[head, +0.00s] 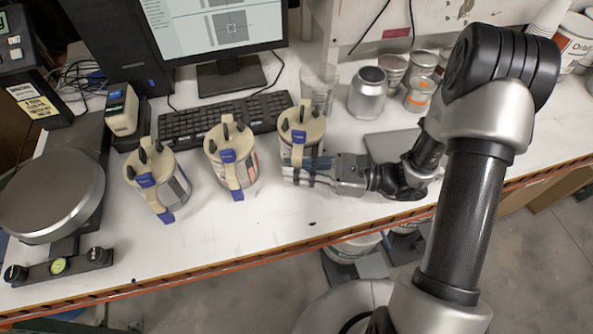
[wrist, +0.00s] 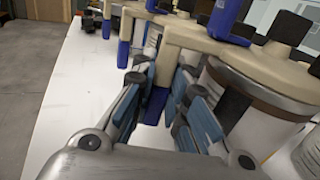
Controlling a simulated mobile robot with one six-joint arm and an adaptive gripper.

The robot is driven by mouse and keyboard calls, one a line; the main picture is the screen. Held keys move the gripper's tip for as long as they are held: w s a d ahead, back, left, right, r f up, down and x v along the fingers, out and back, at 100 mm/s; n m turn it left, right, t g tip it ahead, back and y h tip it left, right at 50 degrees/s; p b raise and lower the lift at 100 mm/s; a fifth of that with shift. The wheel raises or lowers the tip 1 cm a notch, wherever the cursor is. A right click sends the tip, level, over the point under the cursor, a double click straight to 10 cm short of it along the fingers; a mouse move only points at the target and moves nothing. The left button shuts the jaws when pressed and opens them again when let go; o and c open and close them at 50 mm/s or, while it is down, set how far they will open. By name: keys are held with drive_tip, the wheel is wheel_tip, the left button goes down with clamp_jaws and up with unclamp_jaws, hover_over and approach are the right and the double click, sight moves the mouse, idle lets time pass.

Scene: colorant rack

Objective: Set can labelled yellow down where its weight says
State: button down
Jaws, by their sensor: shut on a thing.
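Three silver cans with beige pouring lids and blue handle parts stand in a row on the white bench: the left can (head: 172,189), the middle can (head: 245,170) and the right can (head: 309,129). I cannot read which one is labelled yellow. My gripper (head: 296,170) reaches in from the right, in front of the right can. In the wrist view, my gripper's blue-padded fingers (wrist: 158,92) are on either side of that can's hanging handle (wrist: 157,101). It is shut on the handle, beside the can's body (wrist: 262,122). The can looks upright; I cannot tell whether it touches the bench.
A scale with a round metal plate (head: 52,194) stands at the far left. A keyboard (head: 225,118) and monitor (head: 222,28) are behind the cans. A silver tin (head: 367,94) and a clear cup (head: 319,86) stand behind right. The bench's front edge (head: 262,258) is close.

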drive_tip(key=shift+f, duration=0.15)
drive_tip(key=shift+f, duration=0.15)
drive_tip(key=c, duration=1.6)
unclamp_jaws()
